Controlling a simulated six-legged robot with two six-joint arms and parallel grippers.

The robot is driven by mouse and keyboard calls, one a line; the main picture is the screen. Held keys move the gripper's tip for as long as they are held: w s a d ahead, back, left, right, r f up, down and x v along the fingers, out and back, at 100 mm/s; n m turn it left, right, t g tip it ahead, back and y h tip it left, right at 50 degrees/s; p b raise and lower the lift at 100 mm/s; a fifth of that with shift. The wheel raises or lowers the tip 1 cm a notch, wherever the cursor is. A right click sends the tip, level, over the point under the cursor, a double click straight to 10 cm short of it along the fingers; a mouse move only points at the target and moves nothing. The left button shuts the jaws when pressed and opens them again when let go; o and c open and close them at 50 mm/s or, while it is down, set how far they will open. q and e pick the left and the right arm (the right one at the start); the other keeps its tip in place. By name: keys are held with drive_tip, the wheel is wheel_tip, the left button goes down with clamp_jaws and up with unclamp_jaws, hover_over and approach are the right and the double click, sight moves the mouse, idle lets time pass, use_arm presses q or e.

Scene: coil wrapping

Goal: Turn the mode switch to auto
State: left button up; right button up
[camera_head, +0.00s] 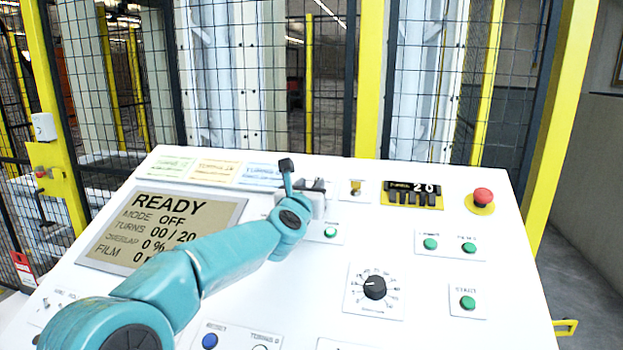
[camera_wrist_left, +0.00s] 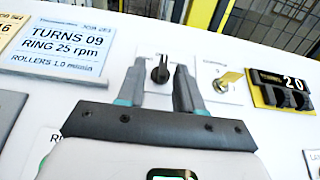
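The mode switch, a small black rotary knob (camera_wrist_left: 160,72) on a white plate, shows in the left wrist view. My left gripper (camera_wrist_left: 160,90) is open, one finger on each side of the knob in that view; I cannot tell whether either finger touches it. In the head view my left gripper (camera_head: 314,186) is at the upper middle of the white panel (camera_head: 270,300) and hides the knob. The display (camera_head: 165,230) reads READY, MODE OFF and TURNS 00 / 20. My right gripper is not in view.
A brass key switch (camera_wrist_left: 230,80) is just right of the gripper, then a black counter (camera_head: 412,194) reading 20. A red emergency stop (camera_head: 483,198) is at far right. Green buttons and a black dial (camera_head: 374,287) are lower. A mesh fence stands behind.

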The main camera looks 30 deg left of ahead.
use_arm(q)
drive_tip(key=shift+w+d+f, duration=0.1)
drive_tip(key=shift+w+f, duration=0.1)
drive_tip(key=shift+w, duration=0.35)
drive_tip(key=shift+w+d+f, duration=0.1)
drive_tip(key=shift+w+f, duration=0.05)
drive_tip(key=shift+w, duration=0.4)
drive_tip(key=shift+a, duration=0.15)
drive_tip(key=shift+s+a+r, duration=0.1)
drive_tip(key=shift+s+r, duration=0.1)
drive_tip(key=shift+s, duration=0.2)
drive_tip(key=shift+w, duration=0.2)
clamp_jaws()
drive_tip(key=shift+f, duration=0.15)
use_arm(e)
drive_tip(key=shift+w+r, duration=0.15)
